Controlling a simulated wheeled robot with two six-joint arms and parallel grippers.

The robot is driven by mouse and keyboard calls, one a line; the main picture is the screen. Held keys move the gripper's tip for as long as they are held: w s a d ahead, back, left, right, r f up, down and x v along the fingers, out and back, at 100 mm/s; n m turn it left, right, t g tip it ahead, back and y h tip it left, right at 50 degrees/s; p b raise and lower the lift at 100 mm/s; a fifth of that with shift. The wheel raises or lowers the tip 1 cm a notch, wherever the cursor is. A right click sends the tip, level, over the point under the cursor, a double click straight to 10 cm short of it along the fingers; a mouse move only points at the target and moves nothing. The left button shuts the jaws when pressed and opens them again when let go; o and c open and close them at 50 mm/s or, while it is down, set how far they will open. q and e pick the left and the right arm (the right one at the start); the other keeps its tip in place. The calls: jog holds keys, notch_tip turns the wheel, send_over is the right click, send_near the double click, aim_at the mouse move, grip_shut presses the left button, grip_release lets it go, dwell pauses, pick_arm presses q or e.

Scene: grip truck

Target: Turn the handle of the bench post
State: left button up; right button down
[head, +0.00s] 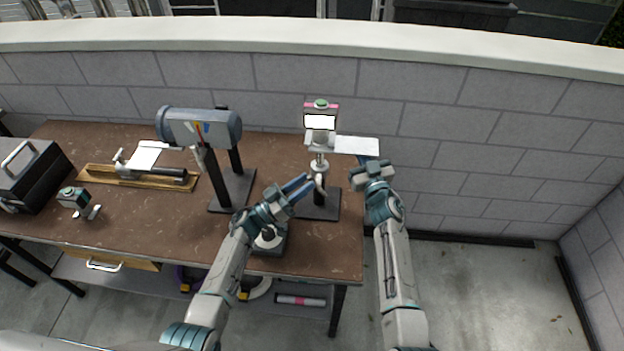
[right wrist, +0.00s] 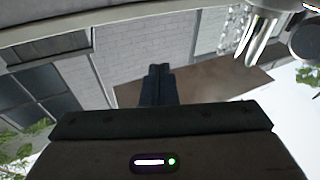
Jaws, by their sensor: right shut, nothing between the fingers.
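The bench post (head: 318,165) stands on a dark base plate at the bench's right end. It is a metal column with a pink-edged box with a white face and a green knob on top, and a pale plate reaching right. A small curved metal handle (head: 320,184) sits low on the column. My left gripper (head: 308,182) has its blue fingertips close beside the handle, slightly apart; contact cannot be told. My right gripper (head: 364,159) is shut and empty, right of the post below the plate. Its shut fingers show in the right wrist view (right wrist: 158,72), with shiny metal parts at the upper right.
The brown bench (head: 130,215) carries a grey cylinder on a stand (head: 200,128), a wooden board with a tool (head: 140,177), a black case (head: 32,175) and a small device (head: 78,200). A block wall (head: 440,115) runs behind. The floor to the right is clear.

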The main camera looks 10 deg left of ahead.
aim_at(318, 182)
pick_arm(q)
jog(key=shift+w+d, duration=0.7)
jog(key=shift+d, duration=0.25)
jog(key=shift+w+d+r, duration=0.2)
jog(key=shift+w+d, duration=0.05)
jog(key=shift+d, duration=0.1)
grip_shut()
